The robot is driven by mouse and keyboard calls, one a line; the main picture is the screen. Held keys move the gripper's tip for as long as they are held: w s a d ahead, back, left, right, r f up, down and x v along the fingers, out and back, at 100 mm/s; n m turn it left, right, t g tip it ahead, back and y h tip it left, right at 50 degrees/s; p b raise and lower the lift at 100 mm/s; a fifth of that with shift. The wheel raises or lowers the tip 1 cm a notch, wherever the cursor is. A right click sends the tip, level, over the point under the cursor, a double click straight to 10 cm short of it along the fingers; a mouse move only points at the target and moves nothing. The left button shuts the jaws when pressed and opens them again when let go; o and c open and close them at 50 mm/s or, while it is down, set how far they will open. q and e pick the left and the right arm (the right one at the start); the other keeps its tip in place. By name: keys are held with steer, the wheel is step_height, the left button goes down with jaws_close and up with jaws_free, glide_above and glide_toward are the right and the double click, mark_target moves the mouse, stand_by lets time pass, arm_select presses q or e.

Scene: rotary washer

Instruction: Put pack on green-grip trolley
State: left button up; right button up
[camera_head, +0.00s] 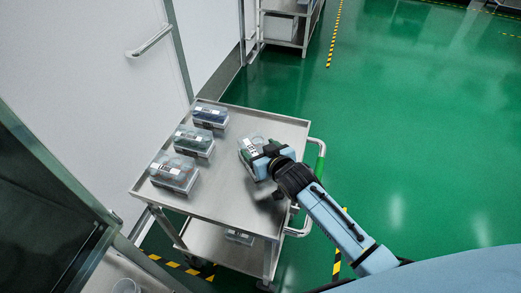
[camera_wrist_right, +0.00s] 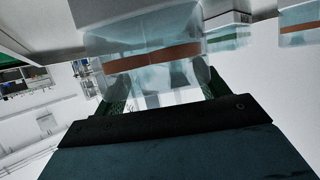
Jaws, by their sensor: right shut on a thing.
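In the right wrist view the gripper (camera_wrist_right: 155,88) has a finger on each side of the pack (camera_wrist_right: 150,42), which shows an orange-brown band. The arm partly hides the pack in the head view. I cannot tell whether the pack touches the shelf. My left gripper is not in view.
Several similar packs stand along the trolley's left side: one at the back (camera_head: 210,117), one in the middle (camera_head: 194,142) and one in front (camera_head: 174,174). A wall with a door handle (camera_head: 150,41) is to the left. Green floor to the right is open.

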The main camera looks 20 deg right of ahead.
steer(key=o, duration=0.7)
steer(key=shift+f, duration=0.15)
steer(key=o, duration=0.4)
steer(key=shift+r, duration=0.25)
steer(key=p+v, duration=0.2)
steer(key=v, duration=1)
